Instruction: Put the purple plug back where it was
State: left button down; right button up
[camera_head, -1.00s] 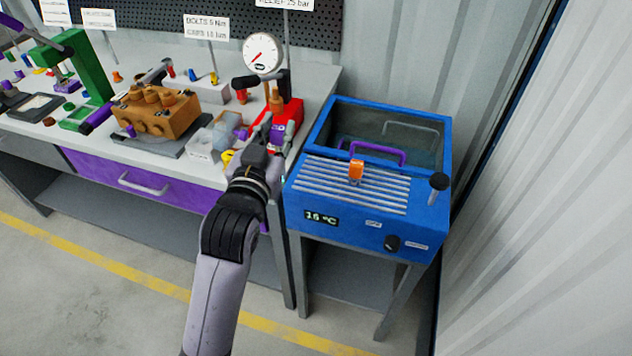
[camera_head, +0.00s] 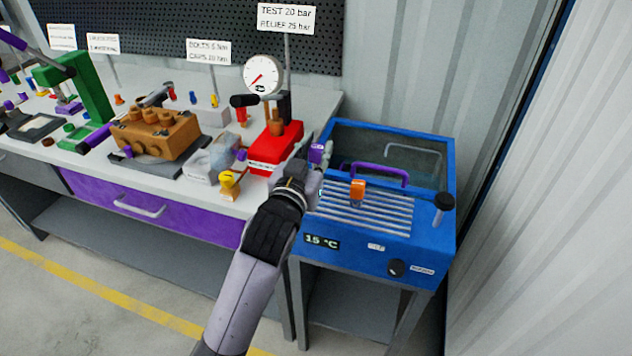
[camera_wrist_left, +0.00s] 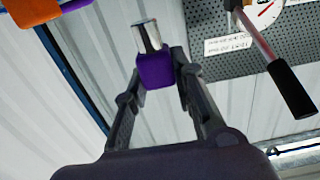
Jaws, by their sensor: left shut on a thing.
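The purple plug (camera_head: 316,153) is held between the fingers of my left gripper (camera_head: 318,157), above the left rear part of the blue cooling bath (camera_head: 313,224). In the left wrist view the purple plug (camera_wrist_left: 154,71) sits between the two fingertips (camera_wrist_left: 157,72), with a silver metal end pointing away from the palm. The gripper is shut on it, and nothing else touches the plug there. The red test stand (camera_head: 277,148) with its gauge (camera_head: 263,75) stands on the bench to the left of the gripper. My right gripper is not in view.
An orange piece (camera_head: 358,190) stands on the bath's slatted grille, with a purple handle (camera_head: 377,172) behind it. The brown pump block (camera_head: 157,132) and a yellow piece (camera_head: 229,184) are on the bench.

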aim_at(316, 165)
pick_arm(q)
notch_tip(316, 165, down, 4)
jog(key=shift+r, duration=0.2)
notch_tip(316, 165, down, 4)
jog(key=shift+f+b, duration=0.15)
jog(key=shift+b, duration=0.15)
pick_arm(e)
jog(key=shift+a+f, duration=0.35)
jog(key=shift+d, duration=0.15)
pick_arm(q)
jog(key=c, duration=1.3)
grip_release()
jog(key=shift+f, duration=0.1)
jog(key=shift+c, duration=0.2)
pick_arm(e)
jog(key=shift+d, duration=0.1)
pick_arm(q)
jog(key=shift+s, duration=0.1)
jog(key=v, duration=1.2)
jog(key=shift+b, duration=0.3)
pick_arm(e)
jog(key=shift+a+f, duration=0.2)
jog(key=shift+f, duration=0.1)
